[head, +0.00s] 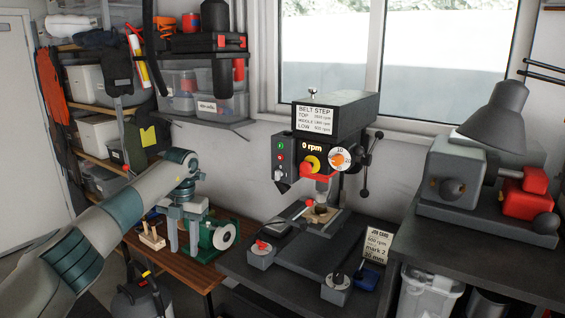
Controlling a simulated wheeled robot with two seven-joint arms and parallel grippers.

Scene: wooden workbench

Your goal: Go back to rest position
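My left arm comes in from the left edge, and its gripper (184,246) points down over the brown wooden bench at the lower left. Its two grey fingers look apart, with nothing visible between them. Close by it are a green machine with a pale round wheel (223,236) on the right and a small wooden block with pegs (152,238) on the left. I cannot tell whether the fingers touch the bench or the green machine. My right gripper is out of view.
A drill press (336,118) reading 0 rpm stands on a dark bench, with clamps (261,252) and a job card (378,245). A grey machine with a red part (525,193) stands at the right. A shelf with a clear bin (221,104) hangs above my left arm.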

